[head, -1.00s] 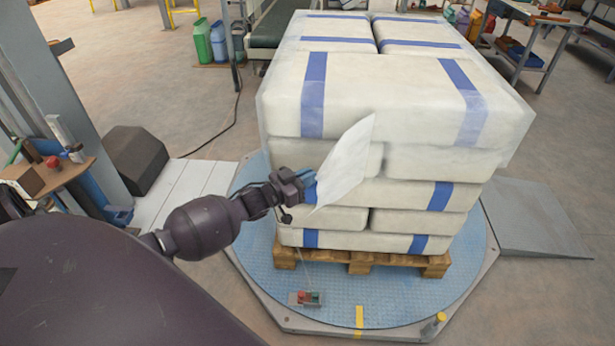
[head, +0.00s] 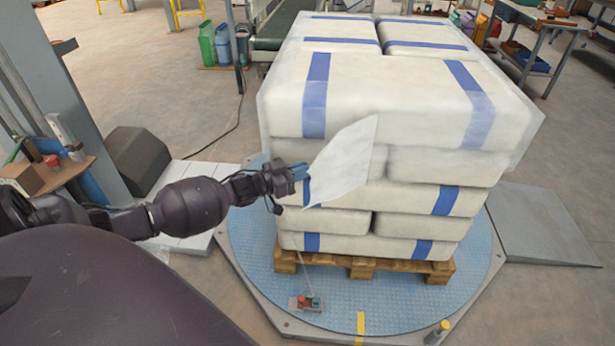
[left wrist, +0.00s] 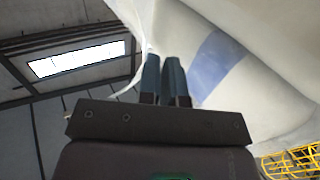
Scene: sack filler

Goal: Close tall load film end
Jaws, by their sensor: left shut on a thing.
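The tall load (head: 400,95) of cream sacks with blue bands is stacked on a wooden pallet (head: 365,265), with thin translucent film around its upper part. The film end (head: 345,165) is a loose pale flap standing off the load's near left side. My left gripper (head: 300,172) is shut on the flap's left edge, just off the load's near left corner. In the left wrist view the two blue-grey fingers (left wrist: 164,75) are close together in front of pale film and a sack with a blue band (left wrist: 215,55). The fingertips' grip is partly hidden. My right gripper is not in view.
The pallet stands on a round blue turntable (head: 260,230) with a ramp (head: 545,225) at its right. A small bench (head: 50,175) and dark block (head: 137,155) are at the left.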

